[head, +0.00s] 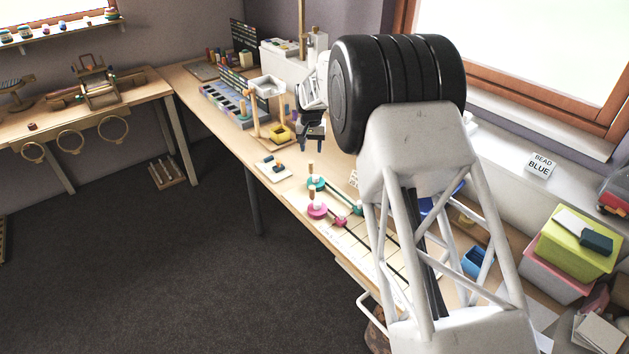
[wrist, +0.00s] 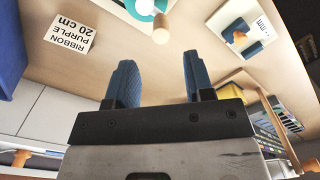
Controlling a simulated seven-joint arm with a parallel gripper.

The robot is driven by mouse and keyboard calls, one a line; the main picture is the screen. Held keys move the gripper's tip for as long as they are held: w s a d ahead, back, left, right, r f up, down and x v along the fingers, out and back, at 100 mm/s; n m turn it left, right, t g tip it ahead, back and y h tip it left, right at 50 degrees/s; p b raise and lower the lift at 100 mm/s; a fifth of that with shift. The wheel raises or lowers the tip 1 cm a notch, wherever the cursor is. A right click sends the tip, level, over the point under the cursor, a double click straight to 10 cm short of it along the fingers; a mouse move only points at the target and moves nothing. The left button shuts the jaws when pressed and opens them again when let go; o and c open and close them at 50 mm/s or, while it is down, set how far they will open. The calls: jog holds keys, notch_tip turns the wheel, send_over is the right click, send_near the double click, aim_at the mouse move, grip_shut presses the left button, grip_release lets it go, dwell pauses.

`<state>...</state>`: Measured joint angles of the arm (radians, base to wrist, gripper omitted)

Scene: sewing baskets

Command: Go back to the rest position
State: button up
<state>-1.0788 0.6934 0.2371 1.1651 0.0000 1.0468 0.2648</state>
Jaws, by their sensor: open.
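My gripper (head: 312,142) is raised over the workbench (head: 222,105) in the head view, with its fingers pointing down. In the wrist view my gripper (wrist: 155,80) shows two blue fingers spread apart, with nothing between them. My arm's white frame and black joint hide part of the bench's right side in the head view.
A small board with pieces (head: 273,168), a teal spool (head: 317,183) and a pink spool (head: 317,210) lie on the bench near my gripper. A wooden stand (head: 267,92) is behind. A card reading "RIBBON PURPLE 20 cm" (wrist: 68,32) shows in the wrist view. Stacked boxes (head: 572,245) stand right.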

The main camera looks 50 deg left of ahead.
jog(key=shift+w+d, duration=0.1)
dwell(0.3)
